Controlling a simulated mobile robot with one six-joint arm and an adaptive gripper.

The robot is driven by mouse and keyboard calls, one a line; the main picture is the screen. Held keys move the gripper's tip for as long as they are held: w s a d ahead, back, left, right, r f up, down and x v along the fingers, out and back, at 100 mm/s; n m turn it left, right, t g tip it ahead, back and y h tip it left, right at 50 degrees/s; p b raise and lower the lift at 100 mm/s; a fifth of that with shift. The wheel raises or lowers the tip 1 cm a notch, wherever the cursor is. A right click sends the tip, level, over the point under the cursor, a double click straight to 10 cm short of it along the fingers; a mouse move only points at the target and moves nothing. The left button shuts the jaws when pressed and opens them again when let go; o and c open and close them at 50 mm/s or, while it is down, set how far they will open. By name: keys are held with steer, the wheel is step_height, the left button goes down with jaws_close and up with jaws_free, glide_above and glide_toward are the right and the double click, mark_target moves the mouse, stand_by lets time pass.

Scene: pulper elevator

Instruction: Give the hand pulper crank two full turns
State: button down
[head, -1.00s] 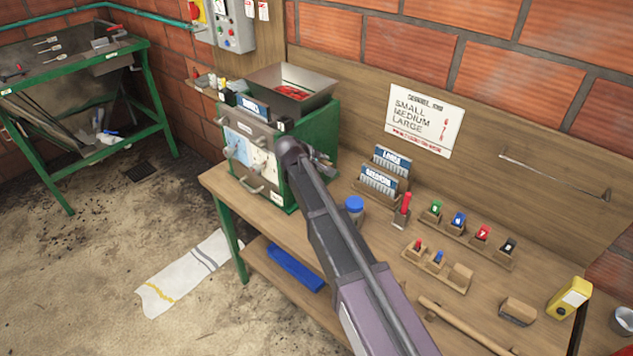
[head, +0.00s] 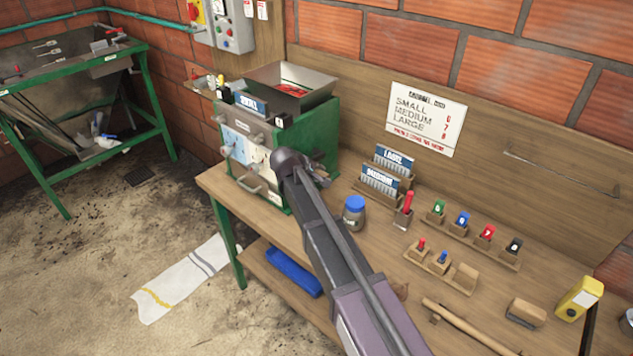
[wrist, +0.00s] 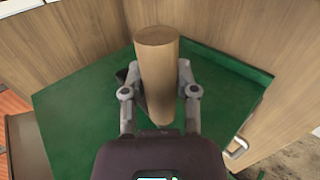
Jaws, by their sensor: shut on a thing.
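The hand pulper (head: 312,137) is a green box with a metal hopper (head: 309,80) on top, at the back left of the bench. Red fruit lies in the hopper. In the wrist view, my gripper (wrist: 157,84) is shut on the crank's wooden handle (wrist: 157,60), a brown cylinder between its two grey fingers. The pulper's green side (wrist: 80,105) lies behind the handle. In the head view my dark arm covers the crank, and only a bit of my gripper (head: 320,175) shows beside the pulper. The crank's arm and its angle are hidden.
On the wooden bench (head: 330,232) stand a blue-lidded jar (head: 354,214), label racks (head: 385,175) and small blocks with coloured tops (head: 462,218). A wooden-handled tool (head: 465,325) lies near the front. The brick wall with its wooden backboard (head: 500,150) bounds the back.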

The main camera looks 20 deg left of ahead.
steer(key=shift+w+a+f+b, duration=0.1)
steer(key=shift+a+f+b, duration=0.1)
steer(key=shift+f+b, duration=0.75)
steer(key=shift+f, duration=0.3)
steer(key=f+b, duration=0.2)
steer(key=w+f+b, duration=0.1)
steer(key=shift+d+f, duration=0.1)
steer(key=shift+d, duration=0.15)
steer(key=shift+w+f, duration=0.1)
steer(key=b+x, duration=0.2)
steer(key=x, duration=0.1)
steer(key=shift+d+f, duration=0.15)
steer(key=shift+d, duration=0.05)
